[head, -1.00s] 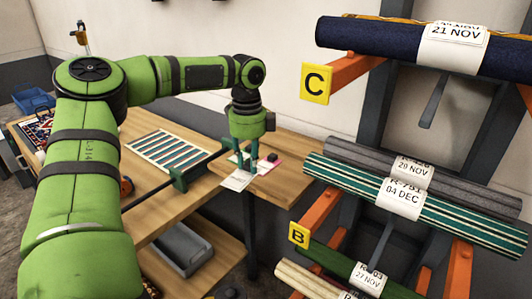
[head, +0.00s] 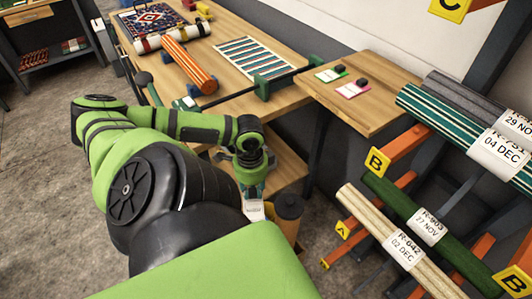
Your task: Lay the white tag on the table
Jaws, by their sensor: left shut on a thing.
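My left gripper (head: 252,189) is low in the middle of the head view, pointing down and shut on a small white tag (head: 256,212) with tiny print. The tag hangs below the fingers, in front of the table's lower shelf (head: 284,166) and clear of both wooden tops. The long wooden table (head: 228,87) stretches behind the arm. A smaller wooden table (head: 374,106) adjoins it at the right, apart from the gripper. My right gripper is not in view.
An orange striped roll (head: 190,64) and a striped rug (head: 254,59) lie on the long table. A rack of labelled rolls (head: 417,224) stands at right.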

